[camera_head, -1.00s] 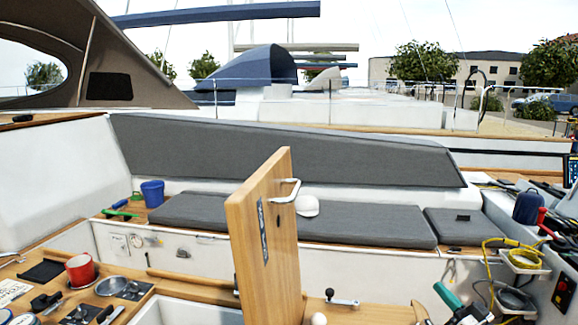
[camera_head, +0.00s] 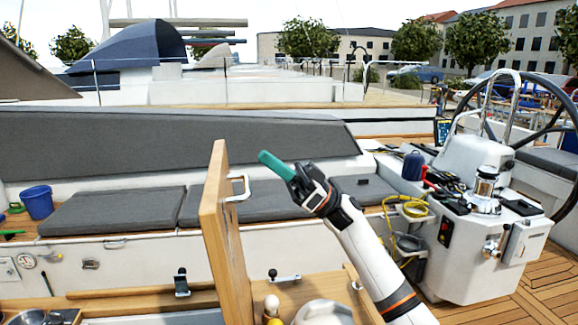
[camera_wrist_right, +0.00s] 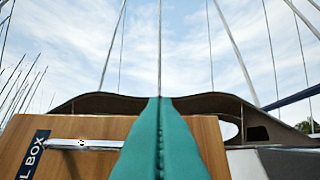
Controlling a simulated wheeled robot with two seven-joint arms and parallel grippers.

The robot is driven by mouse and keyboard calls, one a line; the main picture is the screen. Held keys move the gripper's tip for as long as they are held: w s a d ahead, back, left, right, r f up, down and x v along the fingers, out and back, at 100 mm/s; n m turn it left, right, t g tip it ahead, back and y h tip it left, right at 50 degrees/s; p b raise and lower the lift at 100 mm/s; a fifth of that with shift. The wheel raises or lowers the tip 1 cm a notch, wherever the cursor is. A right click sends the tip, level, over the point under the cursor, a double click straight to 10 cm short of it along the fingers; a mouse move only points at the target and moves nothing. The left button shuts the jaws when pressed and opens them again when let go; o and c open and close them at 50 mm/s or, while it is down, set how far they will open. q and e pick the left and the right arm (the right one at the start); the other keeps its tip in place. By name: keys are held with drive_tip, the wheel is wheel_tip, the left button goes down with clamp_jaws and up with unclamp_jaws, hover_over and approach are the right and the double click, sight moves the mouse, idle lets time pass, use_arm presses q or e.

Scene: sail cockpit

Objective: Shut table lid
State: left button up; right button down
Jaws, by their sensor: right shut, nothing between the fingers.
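The wooden table lid (camera_head: 222,225) stands upright on its edge in the head view, with a white handle (camera_head: 238,188) on its right face. In the right wrist view the lid (camera_wrist_right: 85,132) fills the lower left, with a metal handle (camera_wrist_right: 95,144) and a dark label reading "L BOX". My right gripper (camera_head: 268,160), with teal fingers, is shut and empty. It is raised to the right of the lid, its fingers pointing up and left toward the lid's upper part. I cannot tell whether it touches the lid. My left gripper is not in view.
Grey bench cushions (camera_head: 115,210) lie behind the lid, with a blue bucket (camera_head: 37,202) at the left. A white steering console (camera_head: 480,230) with a wheel stands at the right. Latches (camera_head: 181,283) and a white rounded object (camera_head: 323,312) are near the lid's base.

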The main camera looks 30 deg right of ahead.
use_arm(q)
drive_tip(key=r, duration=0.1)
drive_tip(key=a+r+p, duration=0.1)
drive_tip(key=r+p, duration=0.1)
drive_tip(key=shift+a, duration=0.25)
use_arm(e)
drive_tip(key=a, duration=0.1)
drive_tip(key=w+a, duration=0.1)
drive_tip(key=a, duration=0.1)
drive_tip(key=a+r, duration=0.1)
drive_tip(key=a, duration=0.1)
drive_tip(key=shift+w+a, duration=0.25)
drive_tip(key=shift+w, duration=0.1)
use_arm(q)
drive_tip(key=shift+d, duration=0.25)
